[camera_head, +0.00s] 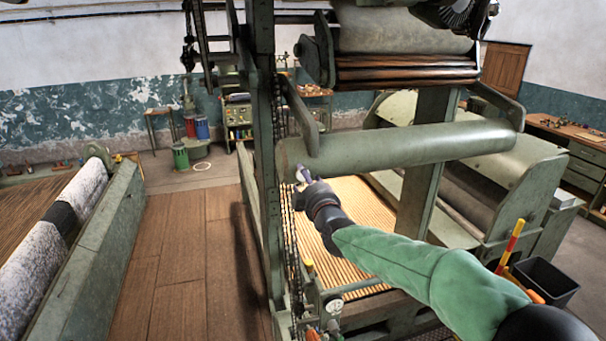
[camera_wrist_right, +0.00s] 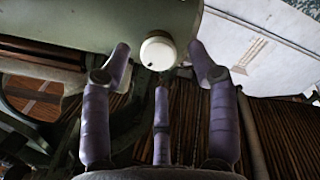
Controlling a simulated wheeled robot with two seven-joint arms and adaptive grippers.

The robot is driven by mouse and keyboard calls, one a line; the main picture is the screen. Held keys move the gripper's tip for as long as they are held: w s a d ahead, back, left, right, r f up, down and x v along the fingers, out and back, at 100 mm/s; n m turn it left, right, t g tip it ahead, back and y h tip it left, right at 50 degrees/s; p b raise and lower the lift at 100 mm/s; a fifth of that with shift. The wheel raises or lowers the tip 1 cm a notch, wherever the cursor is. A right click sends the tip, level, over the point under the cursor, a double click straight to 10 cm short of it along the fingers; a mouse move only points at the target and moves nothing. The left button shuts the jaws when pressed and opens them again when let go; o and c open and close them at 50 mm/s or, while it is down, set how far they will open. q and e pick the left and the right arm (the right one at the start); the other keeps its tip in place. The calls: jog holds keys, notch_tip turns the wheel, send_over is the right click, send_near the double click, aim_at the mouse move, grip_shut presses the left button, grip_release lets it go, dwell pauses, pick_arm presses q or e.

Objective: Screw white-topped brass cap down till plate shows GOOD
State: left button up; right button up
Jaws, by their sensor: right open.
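In the right wrist view a round white-topped cap (camera_wrist_right: 158,51) with a small dark mark near its lower edge sits against a green machine part. The fingers look apart from the cap. In the head view my right gripper (camera_head: 304,177) is at the left end of a long grey-green roller (camera_head: 400,147), and I cannot make out the cap there. No plate reading GOOD can be read. My left gripper is out of view.
A green upright frame with a chain (camera_head: 266,150) stands close left of my right gripper. A slatted wooden bed (camera_head: 352,205) lies below the roller. A plank walkway (camera_head: 190,240) is clear to the left. A black bin (camera_head: 545,280) stands at the lower right.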

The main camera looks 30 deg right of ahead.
jog(key=x, duration=0.3)
jog(key=shift+s, duration=0.1)
jog(key=c, duration=1.1)
